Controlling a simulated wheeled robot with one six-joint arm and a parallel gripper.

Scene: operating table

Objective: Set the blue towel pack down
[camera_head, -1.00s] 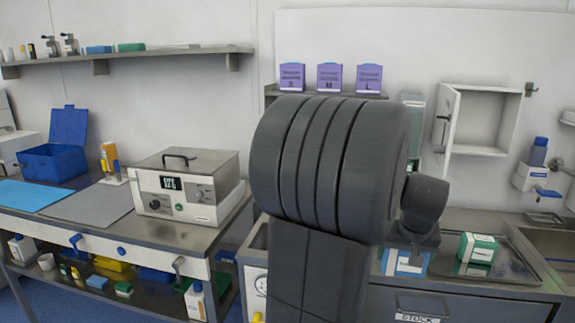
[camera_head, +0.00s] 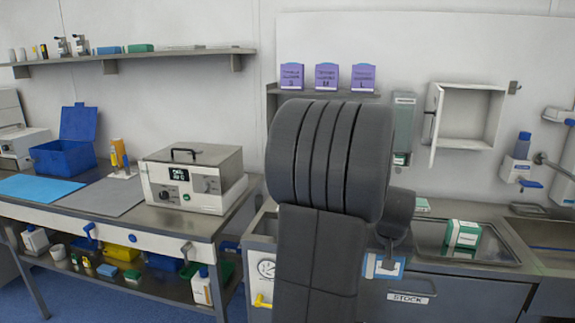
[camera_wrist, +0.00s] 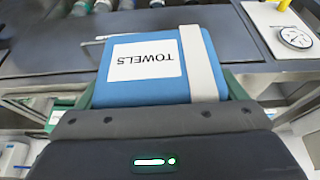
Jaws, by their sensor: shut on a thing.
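The blue towel pack (camera_wrist: 150,85) has a white TOWELS label and a white band. My gripper (camera_wrist: 163,75) is shut on it, with green fingers at its two sides in the wrist view. In the head view the pack (camera_head: 383,267) shows as a small blue and white patch below my gripper (camera_head: 388,243), in front of the counter's edge. My arm hides most of the gripper and the space behind it. What lies directly under the pack cannot be told.
A green and white box (camera_head: 462,237) sits on a tray (camera_head: 508,263) on the right counter. A drawer marked STOCK (camera_head: 410,298) is below. On the left table are a steel sterilizer (camera_head: 195,180), grey mat (camera_head: 105,198) and blue box (camera_head: 65,160). An open wall cabinet (camera_head: 468,115) hangs behind.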

